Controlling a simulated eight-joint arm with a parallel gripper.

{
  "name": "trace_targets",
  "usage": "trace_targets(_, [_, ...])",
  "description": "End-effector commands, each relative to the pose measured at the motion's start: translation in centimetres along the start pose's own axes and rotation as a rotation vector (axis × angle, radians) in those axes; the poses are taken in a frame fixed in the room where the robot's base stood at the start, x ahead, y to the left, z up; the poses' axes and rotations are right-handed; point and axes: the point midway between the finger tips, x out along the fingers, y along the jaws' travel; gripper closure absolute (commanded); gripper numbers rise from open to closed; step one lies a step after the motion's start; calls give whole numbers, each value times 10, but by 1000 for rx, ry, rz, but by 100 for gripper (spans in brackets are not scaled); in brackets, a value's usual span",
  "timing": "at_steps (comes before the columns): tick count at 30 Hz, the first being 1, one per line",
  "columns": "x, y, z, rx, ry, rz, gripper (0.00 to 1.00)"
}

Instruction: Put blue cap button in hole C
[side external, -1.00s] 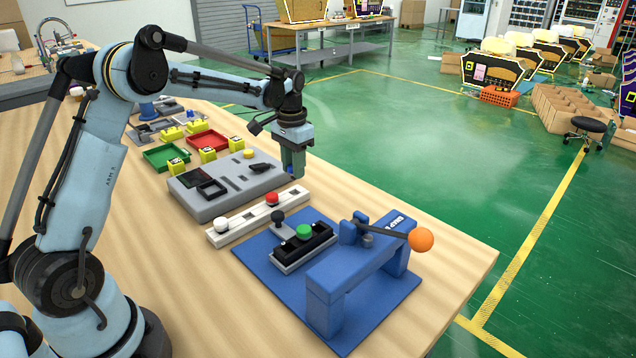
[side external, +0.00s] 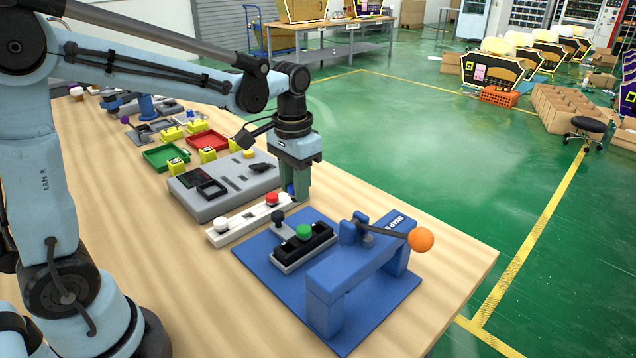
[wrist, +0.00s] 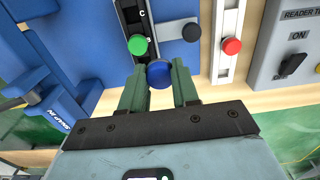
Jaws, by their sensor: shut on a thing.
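My gripper (wrist: 159,82) is shut on the blue cap button (wrist: 159,74), which sits between its fingertips. In the side view my gripper (side external: 294,190) hangs above the far end of the white rail, and only a little blue shows between its fingers. The black slotted holder (side external: 317,241) lies on the blue mat with a green button (side external: 304,231) on it. In the wrist view the letter C marks the holder (wrist: 129,12), beyond the green button as seen from my gripper. The blue button appears just short of the holder's near end. Hole C itself cannot be made out.
The white rail (side external: 240,223) beside the mat carries a red button (side external: 271,199) and a white button (side external: 221,224). A dark knob (side external: 278,216) stands by the holder. A blue press with an orange-ball lever (side external: 421,240) stands to the right. A grey panel (side external: 225,190) lies behind the rail.

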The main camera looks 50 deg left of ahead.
Motion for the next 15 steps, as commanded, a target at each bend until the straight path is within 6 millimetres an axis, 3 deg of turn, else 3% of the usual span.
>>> trace_targets(6, [-3, 26, 38, 2, 0, -1, 92])
trace_targets(15, [2, 34, 50, -1, 0, -1, 92])
